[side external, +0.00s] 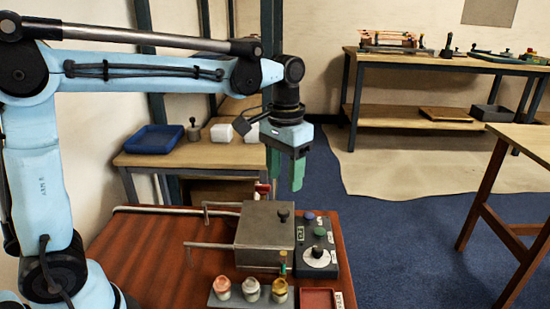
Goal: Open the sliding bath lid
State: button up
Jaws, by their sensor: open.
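The bath is a grey metal box (262,254) on the red-brown table. My gripper (286,180) hangs above and slightly behind the box, pointing down. Its green fingers are apart and hold nothing. There is a clear gap between the fingertips and the knob. The inside of the bath is hidden by the lid.
A control panel (330,268) with a dial and buttons adjoins the box on the right. Bent metal rods (200,245) extend left of it. Several small jars (250,289) stand in a holder in front, beside a red tray (318,299). The table's left part (140,260) is clear.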

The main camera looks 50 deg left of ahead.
aim_at(283, 211)
notch_tip(283, 211, down, 8)
jog(key=shift+f, duration=0.15)
dwell(0.3)
jog(key=shift+c, duration=0.5)
grip_shut()
jog(key=shift+s, duration=0.1)
